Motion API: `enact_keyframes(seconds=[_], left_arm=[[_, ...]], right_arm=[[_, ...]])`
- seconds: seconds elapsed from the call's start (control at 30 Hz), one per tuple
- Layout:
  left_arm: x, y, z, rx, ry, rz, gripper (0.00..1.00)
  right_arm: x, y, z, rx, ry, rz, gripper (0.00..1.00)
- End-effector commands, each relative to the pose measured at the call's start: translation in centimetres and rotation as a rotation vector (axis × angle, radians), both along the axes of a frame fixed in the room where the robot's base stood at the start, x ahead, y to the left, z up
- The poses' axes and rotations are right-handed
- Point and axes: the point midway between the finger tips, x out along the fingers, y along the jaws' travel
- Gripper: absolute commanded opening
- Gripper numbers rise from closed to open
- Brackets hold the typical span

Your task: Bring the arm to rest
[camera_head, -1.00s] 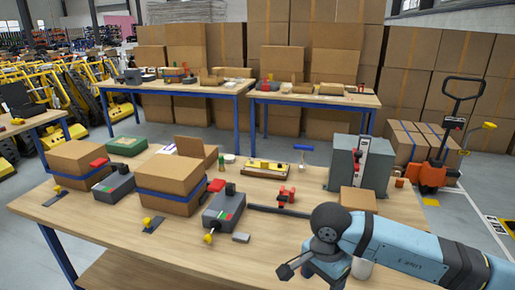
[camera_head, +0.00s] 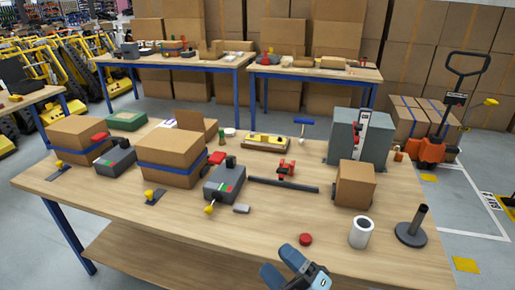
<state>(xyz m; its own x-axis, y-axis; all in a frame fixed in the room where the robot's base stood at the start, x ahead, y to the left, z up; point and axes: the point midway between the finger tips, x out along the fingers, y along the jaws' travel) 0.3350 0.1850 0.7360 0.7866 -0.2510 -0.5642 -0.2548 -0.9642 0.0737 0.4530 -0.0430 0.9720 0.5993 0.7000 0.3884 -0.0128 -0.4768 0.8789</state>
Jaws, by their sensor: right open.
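My right gripper (camera_head: 292,268) shows at the bottom edge of the head view, in front of the workbench (camera_head: 130,218). It is blue and dark grey, cut off by the frame, and open with nothing seen between its fingers. The rest of the right arm is out of view. My left gripper is not in view.
A red cap (camera_head: 305,239), a white roll (camera_head: 361,233), a black stand (camera_head: 411,236) and a small carton (camera_head: 354,186) stand near the bench's right front. A dark bar (camera_head: 283,185), blue-strapped cartons (camera_head: 171,162) and a grey machine (camera_head: 343,137) are further back. The bench's front middle is clear.

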Motion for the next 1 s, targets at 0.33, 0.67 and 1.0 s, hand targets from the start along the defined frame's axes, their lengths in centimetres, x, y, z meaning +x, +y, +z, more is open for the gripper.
enact_keyframes(seconds=[0.33,0.67,1.0], left_arm=[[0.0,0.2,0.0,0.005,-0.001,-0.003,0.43],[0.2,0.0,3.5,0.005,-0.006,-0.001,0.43],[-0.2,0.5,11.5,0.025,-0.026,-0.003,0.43]], right_arm=[[-5.1,-11.2,-17.0,0.515,1.089,-0.410,0.67],[-11.9,-14.4,-20.4,0.716,1.494,-0.568,0.67],[-12.2,-15.0,-12.4,0.688,1.466,-0.574,0.67]])
